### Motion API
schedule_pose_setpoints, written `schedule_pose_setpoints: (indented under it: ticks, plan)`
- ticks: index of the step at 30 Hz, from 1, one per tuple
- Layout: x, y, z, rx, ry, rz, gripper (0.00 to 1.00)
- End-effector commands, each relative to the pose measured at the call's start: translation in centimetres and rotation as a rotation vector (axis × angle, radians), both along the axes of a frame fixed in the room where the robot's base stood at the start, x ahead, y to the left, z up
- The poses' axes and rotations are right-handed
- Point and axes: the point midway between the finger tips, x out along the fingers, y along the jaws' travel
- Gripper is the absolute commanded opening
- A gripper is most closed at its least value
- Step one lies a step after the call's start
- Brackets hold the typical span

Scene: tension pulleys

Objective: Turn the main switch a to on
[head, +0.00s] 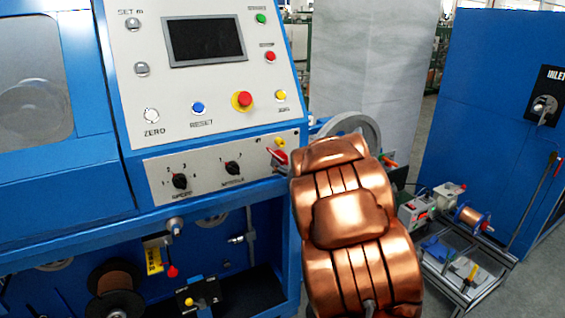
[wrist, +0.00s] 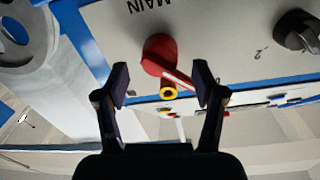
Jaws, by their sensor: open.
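The main switch is a red rotary knob (wrist: 158,52) with a handle slanting down to the right in the wrist view, below the upside-down MAIN lettering (wrist: 150,5). In the head view the red switch (head: 278,156) sits at the right end of the lower control panel, partly beside my arm. Nothing is held. Contact with the handle cannot be told.
The panel has two black selector knobs (head: 180,181) (head: 232,168) left of the switch and a red emergency button (head: 242,100) above. A grey wheel (head: 358,130) stands behind my arm. A blue cabinet (head: 490,110) and a low cart (head: 470,285) stand at right.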

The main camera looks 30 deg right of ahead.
Motion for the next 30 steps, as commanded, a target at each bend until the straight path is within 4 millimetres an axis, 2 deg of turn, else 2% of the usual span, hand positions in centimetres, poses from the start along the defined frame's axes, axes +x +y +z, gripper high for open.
schedule_pose_setpoints:
  ticks: [6, 17, 30]
  plan:
    - [2.4, -0.3, 0.0, 0.000, -0.003, 0.003, 0.69]
    - [2.9, -0.4, 0.1, -0.001, -0.001, 0.001, 0.69]
    - [2.9, -0.4, 0.1, 0.000, -0.002, 0.000, 0.24]
